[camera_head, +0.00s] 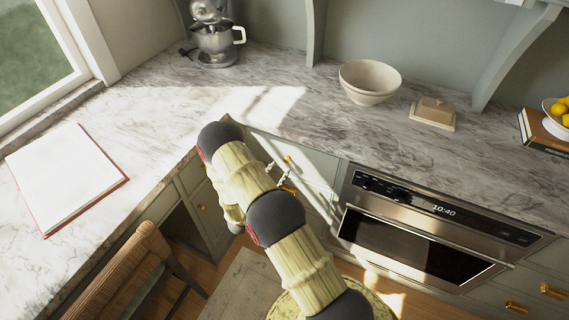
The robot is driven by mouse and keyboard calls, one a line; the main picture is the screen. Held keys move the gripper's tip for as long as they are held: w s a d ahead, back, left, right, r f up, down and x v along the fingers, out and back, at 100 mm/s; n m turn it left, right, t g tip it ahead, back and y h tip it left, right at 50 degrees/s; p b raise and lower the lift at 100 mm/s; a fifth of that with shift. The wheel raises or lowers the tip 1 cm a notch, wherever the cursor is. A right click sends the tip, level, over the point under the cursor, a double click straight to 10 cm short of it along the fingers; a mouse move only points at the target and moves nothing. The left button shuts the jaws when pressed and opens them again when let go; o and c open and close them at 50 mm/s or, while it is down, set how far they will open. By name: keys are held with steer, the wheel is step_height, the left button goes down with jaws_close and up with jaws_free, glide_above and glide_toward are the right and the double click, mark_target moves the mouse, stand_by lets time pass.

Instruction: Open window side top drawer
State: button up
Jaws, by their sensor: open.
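The window (35,55) is at the upper left. A pale green top drawer front (310,162) with a brass handle (289,160) lies under the counter, left of the oven. Another cabinet front (196,178) with brass hardware (201,208) stands on the window side of the corner. I cannot tell for sure which front the task names. My gripper (279,180) is open, close to the fronts left of the oven, and partly hidden behind my arm. I cannot tell whether it touches a handle. No drawer visibly stands open.
The marble counter (130,110) runs round the corner. An oven (420,235) is at the right. A wicker chair (125,270) stands at the lower left. A mixer (215,40), a bowl (370,80), a butter dish (432,112) and an open book (65,175) sit on the counter.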

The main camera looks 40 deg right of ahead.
mark_target(286, 162)
steer(key=shift+n+t, duration=0.5)
steer(key=shift+n, duration=0.1)
steer(key=w+d+f, duration=0.1)
steer(key=d, duration=0.1)
steer(key=w+d+f+b, duration=0.1)
steer(key=d, duration=0.1)
steer(key=w+d+f, duration=0.1)
steer(key=d, duration=0.1)
steer(key=shift+w+d, duration=0.1)
steer(key=shift+d, duration=0.2)
steer(key=shift+c, duration=0.2)
jaws_close()
